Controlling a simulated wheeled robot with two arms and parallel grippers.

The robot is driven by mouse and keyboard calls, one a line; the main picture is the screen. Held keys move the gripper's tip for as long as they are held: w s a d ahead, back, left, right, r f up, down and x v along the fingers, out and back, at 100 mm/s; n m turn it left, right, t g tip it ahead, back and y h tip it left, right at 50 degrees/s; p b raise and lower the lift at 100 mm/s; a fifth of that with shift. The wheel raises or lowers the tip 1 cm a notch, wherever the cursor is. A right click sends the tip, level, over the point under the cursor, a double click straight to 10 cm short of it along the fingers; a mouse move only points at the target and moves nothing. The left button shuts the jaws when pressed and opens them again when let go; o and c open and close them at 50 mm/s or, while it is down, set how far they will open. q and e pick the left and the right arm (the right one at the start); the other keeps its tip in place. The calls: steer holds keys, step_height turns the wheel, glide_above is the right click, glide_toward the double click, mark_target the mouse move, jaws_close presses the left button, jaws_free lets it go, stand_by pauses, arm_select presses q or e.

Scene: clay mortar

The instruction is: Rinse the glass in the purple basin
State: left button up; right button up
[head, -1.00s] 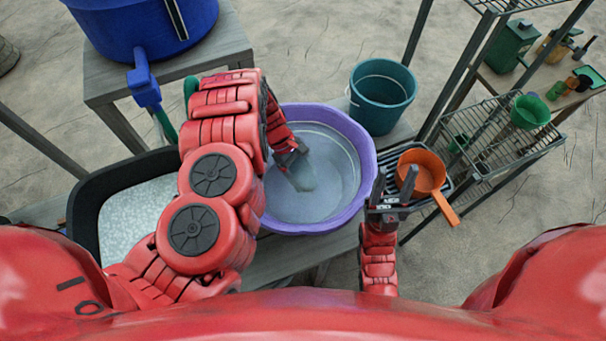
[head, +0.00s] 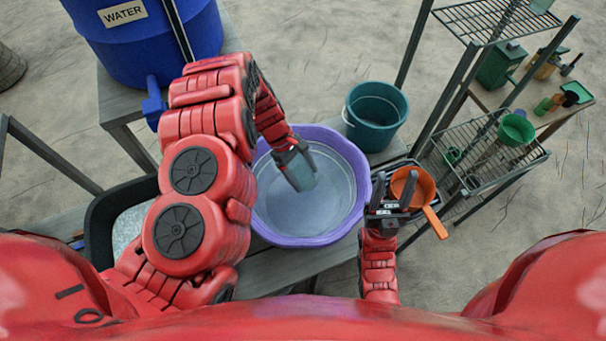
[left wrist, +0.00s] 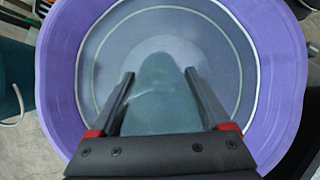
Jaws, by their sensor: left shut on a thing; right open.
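The purple basin (head: 362,190) stands on a grey bench in the middle of the head view, with greyish water inside. My left gripper (head: 296,168) is over the basin, shut on a translucent greenish glass (head: 302,174). In the left wrist view the glass (left wrist: 160,100) sits between the two fingers of the left gripper (left wrist: 158,85), with the basin (left wrist: 60,70) around it. I cannot tell whether the glass touches the water. My right gripper (head: 388,190) is open and empty, just right of the basin, its fingers near the orange pan.
An orange pan (head: 425,190) lies on a dark rack to the right. A teal bucket (head: 376,112) stands behind the basin. A blue water barrel (head: 150,45) is at upper left, a black tray (head: 100,225) at left. Wire shelves (head: 485,150) stand at right.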

mark_target(303, 162)
arm_select(q)
step_height(303, 162, up, 8)
steer(key=p, duration=0.6)
steer(key=shift+f, duration=0.2)
steer(key=shift+f, duration=0.1)
stand_by(0.6)
